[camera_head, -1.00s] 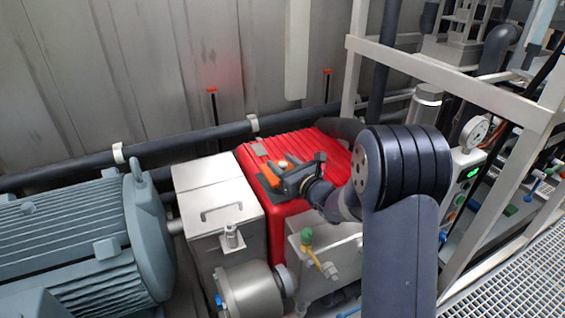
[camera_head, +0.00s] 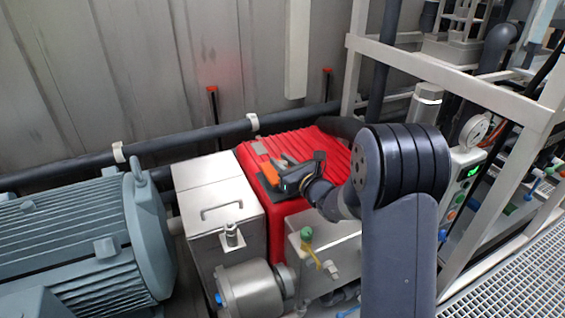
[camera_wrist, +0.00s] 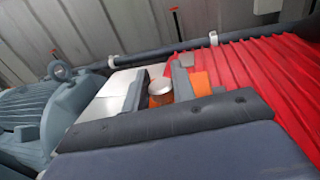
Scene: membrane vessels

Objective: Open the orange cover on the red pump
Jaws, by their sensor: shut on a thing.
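The red pump (camera_head: 325,152) has a ribbed top and stands in the middle; its ribs also show at right in the wrist view (camera_wrist: 262,72). The orange cover (camera_head: 268,173) is a small orange piece near the pump's left top edge. My gripper (camera_head: 280,166) is over that edge and shut on the orange cover. In the wrist view orange (camera_wrist: 201,83) shows beside a grey finger, and a round metal part (camera_wrist: 160,88) with orange below it lies to its left. My dark gripper body hides much of the cover, so its exact angle cannot be told.
A steel box with a handle (camera_head: 222,208) adjoins the pump's left side. A grey ribbed motor (camera_head: 75,245) stands further left. A dark pipe (camera_head: 195,140) runs along the wall behind. A pale metal frame (camera_head: 470,85) stands close to my arm's right.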

